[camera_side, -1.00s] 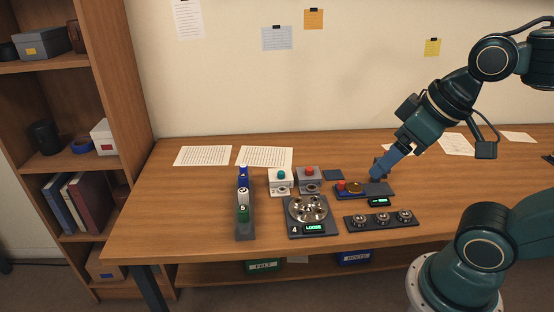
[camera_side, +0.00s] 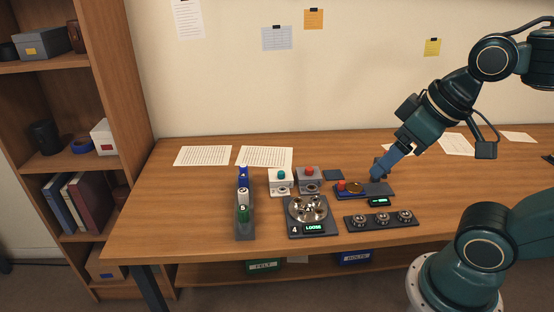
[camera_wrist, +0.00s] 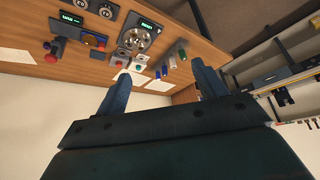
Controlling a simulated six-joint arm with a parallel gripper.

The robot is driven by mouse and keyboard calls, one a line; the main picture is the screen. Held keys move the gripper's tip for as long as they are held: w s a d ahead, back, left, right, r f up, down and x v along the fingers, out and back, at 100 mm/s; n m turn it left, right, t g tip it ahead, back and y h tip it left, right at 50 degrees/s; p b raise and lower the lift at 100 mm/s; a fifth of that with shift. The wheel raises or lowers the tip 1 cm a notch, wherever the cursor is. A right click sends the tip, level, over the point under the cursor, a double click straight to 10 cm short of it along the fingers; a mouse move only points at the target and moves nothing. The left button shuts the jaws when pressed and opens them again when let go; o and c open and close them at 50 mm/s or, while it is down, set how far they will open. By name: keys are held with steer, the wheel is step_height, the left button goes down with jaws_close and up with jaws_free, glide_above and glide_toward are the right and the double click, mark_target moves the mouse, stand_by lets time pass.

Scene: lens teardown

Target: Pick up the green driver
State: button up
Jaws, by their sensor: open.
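The green driver (camera_side: 243,214) stands nearest the front in a narrow grey rack (camera_side: 245,232) on the left part of the bench. A white driver (camera_side: 243,195) and a blue driver (camera_side: 243,177) stand behind it in the same row. The green driver also shows in the wrist view (camera_wrist: 182,54), near the right finger but beyond it. My gripper (camera_side: 379,170) is well to the right of the rack, above the dark tray with the red knob. In the wrist view its two fingers (camera_wrist: 160,70) are apart with nothing between them.
A round lens fixture (camera_side: 308,212) with a display reading LOOSE stands right of the rack. Two button boxes, a white one (camera_side: 281,182) and a grey one (camera_side: 309,180), sit behind it. A dark tray (camera_side: 378,187) and a three-socket strip (camera_side: 382,220) are farther right.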

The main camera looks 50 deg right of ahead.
steer(key=c, duration=0.3)
steer(key=w+a+n+g, duration=0.2)
steer(key=w+n, duration=0.7)
steer(key=w, duration=0.7)
steer(key=w+a+f+n+g, duration=0.1)
steer(key=w+f+n, duration=0.2)
steer(key=w+f, duration=0.1)
steer(key=w+a+f+n, duration=0.2)
steer(key=w+f+n, duration=0.1)
steer(key=w+f, duration=0.1)
steer(key=w+a+f+n+g, duration=0.1)
steer(key=w+a+f+n, duration=0.1)
steer(key=w, duration=0.4)
step_height(320, 180, down, 2)
steer(key=shift+f+n+g, duration=0.25)
steer(key=shift+n+g, duration=0.05)
steer(key=shift+n, duration=0.2)
steer(key=shift+f, duration=0.15)
